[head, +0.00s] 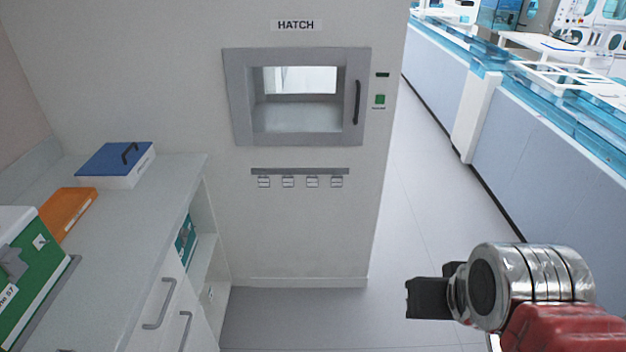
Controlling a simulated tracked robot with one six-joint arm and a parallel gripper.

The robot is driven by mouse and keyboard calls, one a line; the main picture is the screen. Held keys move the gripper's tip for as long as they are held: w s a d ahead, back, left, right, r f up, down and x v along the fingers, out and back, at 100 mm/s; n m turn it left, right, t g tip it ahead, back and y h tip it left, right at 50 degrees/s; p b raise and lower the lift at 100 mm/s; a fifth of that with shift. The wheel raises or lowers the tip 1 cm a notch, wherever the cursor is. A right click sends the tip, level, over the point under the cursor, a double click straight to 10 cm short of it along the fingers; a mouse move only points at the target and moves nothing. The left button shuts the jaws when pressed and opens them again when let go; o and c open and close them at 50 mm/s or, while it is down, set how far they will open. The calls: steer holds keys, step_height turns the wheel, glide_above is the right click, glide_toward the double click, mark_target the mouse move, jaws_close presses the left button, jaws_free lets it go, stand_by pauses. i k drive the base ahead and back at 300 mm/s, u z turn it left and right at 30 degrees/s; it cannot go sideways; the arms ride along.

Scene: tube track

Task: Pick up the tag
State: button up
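Several small white tags hang in a row from a grey rail (300,171) on the wall below the hatch. The leftmost tag (264,182) and the rightmost tag (336,182) look alike, and any writing on them is too small to read. My gripper (424,298) is at the lower right, pointing left, apart from the tags and nearer to me. It shows from the side as a dark block, so its opening is hidden. Nothing is visible in it.
The hatch (240,95) is set in the wall above the rail, with a dark handle at its right. A counter (140,220) at the left holds a blue-lidded box (115,163), an orange tray (66,212) and a green case (45,270). Floor (425,190) is clear right of the wall.

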mark_target(288, 181)
steer(key=z, duration=0.7)
steer(key=i, duration=2.6)
steer(key=u, duration=1.55)
